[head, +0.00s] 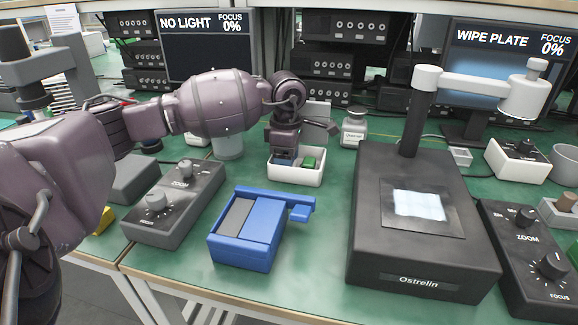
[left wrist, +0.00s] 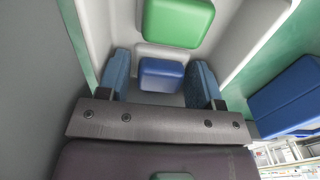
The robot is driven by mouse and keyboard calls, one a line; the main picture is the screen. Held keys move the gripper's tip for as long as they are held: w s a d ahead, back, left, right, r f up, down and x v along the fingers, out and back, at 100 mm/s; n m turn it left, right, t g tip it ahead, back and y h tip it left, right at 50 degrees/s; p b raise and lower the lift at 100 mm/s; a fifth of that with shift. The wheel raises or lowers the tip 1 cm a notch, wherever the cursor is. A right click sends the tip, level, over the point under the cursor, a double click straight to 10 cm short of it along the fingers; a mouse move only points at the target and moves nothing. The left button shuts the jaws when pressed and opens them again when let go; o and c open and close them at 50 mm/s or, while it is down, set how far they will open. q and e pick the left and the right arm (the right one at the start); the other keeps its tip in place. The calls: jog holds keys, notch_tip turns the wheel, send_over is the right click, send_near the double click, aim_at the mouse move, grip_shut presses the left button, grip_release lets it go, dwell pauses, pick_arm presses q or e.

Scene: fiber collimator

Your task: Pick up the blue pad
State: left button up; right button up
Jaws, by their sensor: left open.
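The blue pad (left wrist: 161,75) lies in a white tray (left wrist: 242,30) beside a green pad (left wrist: 178,22). In the left wrist view it sits between the two blue-lined fingers of my left gripper (left wrist: 160,84), with a gap visible on each side. The gripper is open and reaches down into the tray. In the head view my left gripper (head: 285,157) is over the left part of the white tray (head: 297,177), and the green pad (head: 309,162) shows to its right. The blue pad is mostly hidden by the gripper there. My right gripper is not in view.
A blue box-like device (head: 265,220) stands in front of the tray. A black Ostrelin instrument (head: 420,260) with a post is at right. A grey zoom control box (head: 172,210) is at left. A jar (head: 354,130) stands behind the tray. Green tabletop is free around the tray.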

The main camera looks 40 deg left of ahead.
pick_arm(q)
jog(key=shift+r, duration=0.1)
jog(key=c, duration=0.6)
jog(key=shift+o, duration=0.2)
notch_tip(320, 180, up, 20)
jog(key=p, duration=0.4)
jog(key=shift+p, duration=0.3)
jog(key=o, duration=0.3)
jog(key=shift+c, duration=1.1)
